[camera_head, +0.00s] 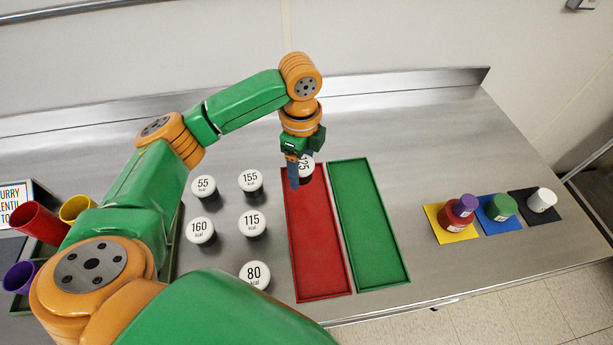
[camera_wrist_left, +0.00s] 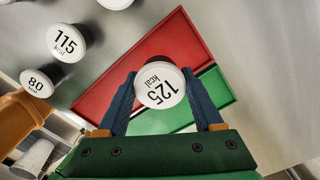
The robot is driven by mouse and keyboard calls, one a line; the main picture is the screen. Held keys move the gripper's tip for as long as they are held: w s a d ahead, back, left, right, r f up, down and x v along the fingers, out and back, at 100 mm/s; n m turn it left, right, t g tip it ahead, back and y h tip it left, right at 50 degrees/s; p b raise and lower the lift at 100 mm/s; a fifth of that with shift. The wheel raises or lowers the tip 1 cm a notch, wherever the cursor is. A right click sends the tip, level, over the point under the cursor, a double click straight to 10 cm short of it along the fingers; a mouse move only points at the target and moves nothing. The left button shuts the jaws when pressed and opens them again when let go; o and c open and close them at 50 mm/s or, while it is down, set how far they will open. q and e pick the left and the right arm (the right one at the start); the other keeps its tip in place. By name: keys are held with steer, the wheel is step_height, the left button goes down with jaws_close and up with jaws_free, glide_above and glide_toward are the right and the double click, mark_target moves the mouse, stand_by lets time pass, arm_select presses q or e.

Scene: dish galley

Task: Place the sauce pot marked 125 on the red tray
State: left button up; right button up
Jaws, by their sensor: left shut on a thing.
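The sauce pot marked 125 (camera_wrist_left: 160,86) has a white lid and a dark body; in the head view the pot (camera_head: 307,165) is partly hidden by my gripper. My left gripper (camera_head: 299,172) is shut on this pot, with a blue finger on each side of it in the wrist view. The pot is over the far end of the red tray (camera_head: 318,245). I cannot tell whether it touches the tray. The red tray also shows in the left wrist view (camera_wrist_left: 100,92). My right gripper is not in view.
Pots marked 55 (camera_head: 204,187), 155 (camera_head: 250,181), 160 (camera_head: 201,230), 115 (camera_head: 252,222) and 80 (camera_head: 254,274) stand left of the red tray. An empty green tray (camera_head: 370,225) lies right of it. Cups and coloured mats, including a yellow mat (camera_head: 437,229), are further right.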

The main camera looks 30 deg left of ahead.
mark_target(305, 157)
arm_select(q)
steer(key=f, duration=0.1)
steer(key=w+f+p, duration=0.1)
steer(key=f, duration=0.1)
steer(key=w+f, duration=0.1)
steer(key=shift+a+f, duration=0.15)
steer(key=shift+f, duration=0.7)
steer(key=o, duration=1.4)
steer(key=shift+f, duration=0.1)
steer(key=shift+c, duration=0.2)
step_height(305, 157, up, 12)
steer(key=shift+r+b, duration=0.2)
steer(key=shift+b, duration=0.45)
